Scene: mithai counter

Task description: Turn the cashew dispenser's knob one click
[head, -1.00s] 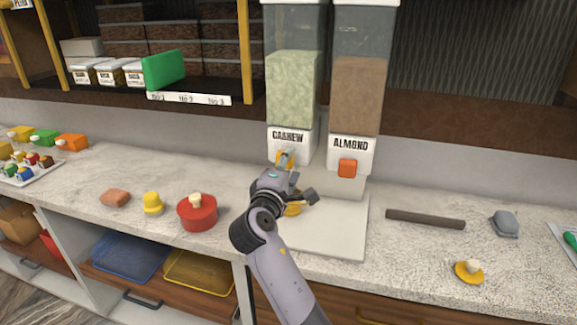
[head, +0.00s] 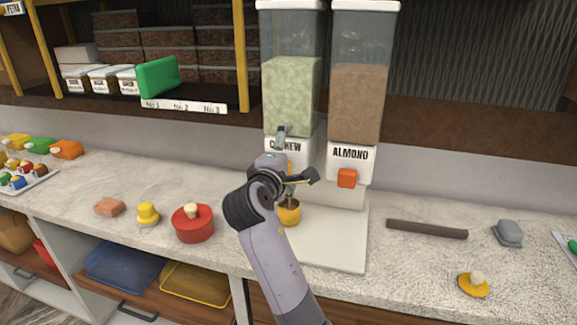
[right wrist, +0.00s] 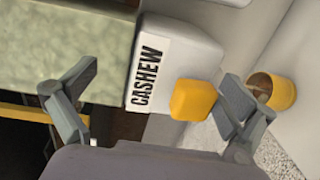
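The cashew dispenser (head: 290,95) stands at the back of the counter, with pale green contents and a white CASHEW label. Its yellow knob (right wrist: 194,100) shows in the right wrist view beside the label; in the head view my gripper mostly hides it. My right gripper (head: 298,157) is in front of the dispenser's lower part. Its fingers are spread wide in the right wrist view (right wrist: 150,97), with the knob between them, much closer to the right-hand finger. I cannot tell whether that finger touches it. My left gripper is out of view.
A yellow cup (head: 289,213) sits below the knob on a white base (head: 335,243). The almond dispenser (head: 358,100) with an orange knob (head: 347,178) stands close on the right. A red lidded pot (head: 192,224) is to the left; a dark bar (head: 427,229) lies to the right.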

